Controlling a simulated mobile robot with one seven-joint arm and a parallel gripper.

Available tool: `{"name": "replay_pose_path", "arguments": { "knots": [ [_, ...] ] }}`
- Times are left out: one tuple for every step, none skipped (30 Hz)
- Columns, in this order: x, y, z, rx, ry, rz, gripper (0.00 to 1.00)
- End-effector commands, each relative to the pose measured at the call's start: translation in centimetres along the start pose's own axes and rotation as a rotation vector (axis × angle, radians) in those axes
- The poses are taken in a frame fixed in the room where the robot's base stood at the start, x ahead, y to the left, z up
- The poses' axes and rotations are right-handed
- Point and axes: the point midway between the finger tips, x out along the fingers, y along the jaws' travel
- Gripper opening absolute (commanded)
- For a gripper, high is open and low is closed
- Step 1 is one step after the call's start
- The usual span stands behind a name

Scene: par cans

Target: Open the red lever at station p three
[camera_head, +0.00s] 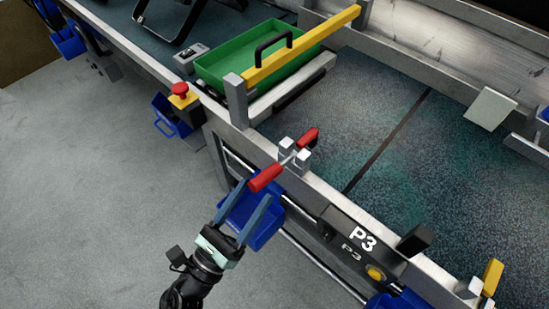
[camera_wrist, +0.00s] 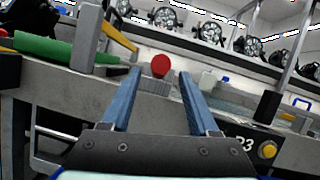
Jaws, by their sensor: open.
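The red lever (camera_head: 266,178) sits on a small metal bracket (camera_head: 294,156) on the bench's front rail, left of the P3 label plate (camera_head: 362,246). A second red grip (camera_head: 308,138) shows on the far side of the bracket. My gripper (camera_head: 261,197) is open, its two blue fingers pointing up toward the near red grip from the front. In the head view the fingertips are close to that grip; whether they touch it I cannot tell. In the wrist view the red grip end (camera_wrist: 161,66) shows between my fingers (camera_wrist: 157,82), near tip height. Nothing is held.
A blue bin (camera_head: 262,232) hangs below the rail behind my fingers. A green tray (camera_head: 245,62) with a yellow bar (camera_head: 300,48) lies left on the bench. A red stop button (camera_head: 180,89) and black block (camera_head: 414,241) flank the area. The grey floor is clear.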

Motion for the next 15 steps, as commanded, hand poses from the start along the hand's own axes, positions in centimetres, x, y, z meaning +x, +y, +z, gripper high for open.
{"name": "replay_pose_path", "arguments": {
  "knots": [
    [1.3,-0.1,0.1,0.001,0.000,-0.006,0.61],
    [1.9,-0.1,0.1,0.002,0.000,-0.005,0.61],
    [2.7,-0.1,0.0,0.001,0.001,-0.005,0.61],
    [3.3,-0.1,0.0,0.001,0.001,-0.005,0.61],
    [3.9,-0.1,0.0,0.002,0.001,-0.005,0.61],
    [4.6,-0.1,0.0,0.002,0.001,-0.004,0.61],
    [5.1,-0.1,0.0,0.002,0.001,-0.004,0.61],
    [5.5,-0.1,0.0,0.001,0.001,-0.004,0.61],
    [6.0,0.0,0.0,0.001,0.001,-0.002,0.61],
    [6.4,0.0,0.0,0.001,0.001,-0.002,0.61],
    [6.7,0.0,0.0,0.001,0.001,-0.003,0.61],
    [7.0,0.0,0.0,0.001,0.001,-0.002,0.61],
    [7.2,0.0,0.0,0.002,0.001,-0.001,0.61],
    [7.4,0.0,0.0,0.002,0.001,-0.001,0.61],
    [7.6,0.0,0.0,0.002,0.001,-0.001,0.61]
  ]
}}
